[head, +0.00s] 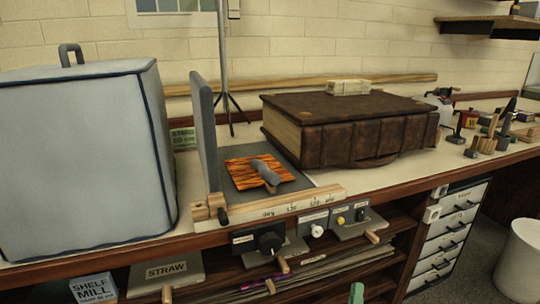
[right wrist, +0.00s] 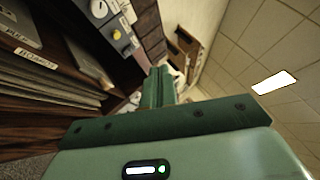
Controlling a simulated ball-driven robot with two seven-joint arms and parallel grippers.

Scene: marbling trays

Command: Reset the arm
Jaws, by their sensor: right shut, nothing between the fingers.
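My right gripper (head: 356,293) shows only as a small green tip at the bottom edge of the head view, below the bench top and in front of the lower shelves. In the right wrist view its two green fingers (right wrist: 159,87) lie together, shut, with nothing between them. My left gripper is in neither view. The task names no other object.
Shelves with boxes and knobs lie below.

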